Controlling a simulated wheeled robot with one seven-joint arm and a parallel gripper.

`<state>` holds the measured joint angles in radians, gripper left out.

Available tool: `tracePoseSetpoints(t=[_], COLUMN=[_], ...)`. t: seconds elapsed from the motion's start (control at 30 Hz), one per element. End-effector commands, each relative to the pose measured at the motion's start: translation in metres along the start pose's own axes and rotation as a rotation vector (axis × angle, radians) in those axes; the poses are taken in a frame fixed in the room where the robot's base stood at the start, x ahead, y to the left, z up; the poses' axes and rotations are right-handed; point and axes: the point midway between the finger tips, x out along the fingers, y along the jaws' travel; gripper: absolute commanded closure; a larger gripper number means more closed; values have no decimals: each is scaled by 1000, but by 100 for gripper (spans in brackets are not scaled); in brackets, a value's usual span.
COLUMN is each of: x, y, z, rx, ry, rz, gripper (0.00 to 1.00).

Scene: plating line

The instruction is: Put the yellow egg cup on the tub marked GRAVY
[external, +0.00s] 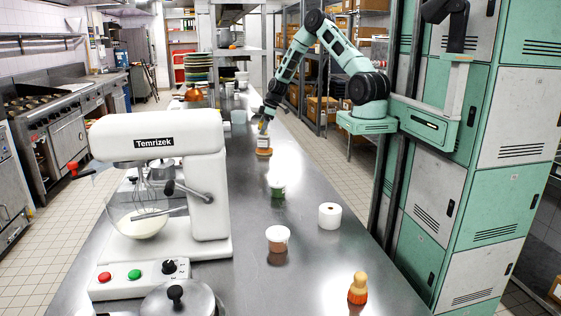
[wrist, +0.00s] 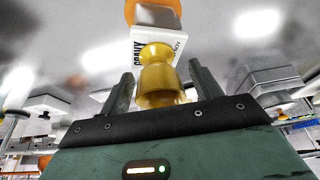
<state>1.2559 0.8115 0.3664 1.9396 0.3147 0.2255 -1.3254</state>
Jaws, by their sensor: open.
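The yellow egg cup (wrist: 158,80) is between the two fingers of my gripper (wrist: 162,88) in the wrist view, with a gap on each side. In the external view the egg cup (external: 263,128) shows small, just below my gripper (external: 263,118) and above a tub (external: 264,152). That tub has a white label and orange contents. In the wrist view the tub (wrist: 155,14) is right behind the egg cup, and its partly covered label seems to read GRAVY. The egg cup appears to stand upright on the tub; the contact is hard to see. My gripper is open around it.
Along the steel counter (external: 310,265) stand a tub with green contents (external: 277,180), a brownish tub (external: 277,245), a white roll (external: 330,215) and an orange brush (external: 357,290). A large white mixer (external: 160,140) fills the left. Plate stacks (external: 198,72) stand at the back.

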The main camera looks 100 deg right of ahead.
Motion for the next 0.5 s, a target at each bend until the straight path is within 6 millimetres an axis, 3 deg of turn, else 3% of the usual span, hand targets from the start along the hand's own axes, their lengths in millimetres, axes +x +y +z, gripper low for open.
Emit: tracePoseSetpoints(t=[0.5], x=[-91], y=[1], z=[1], rx=[0], ry=[1], rz=[6], gripper=[37])
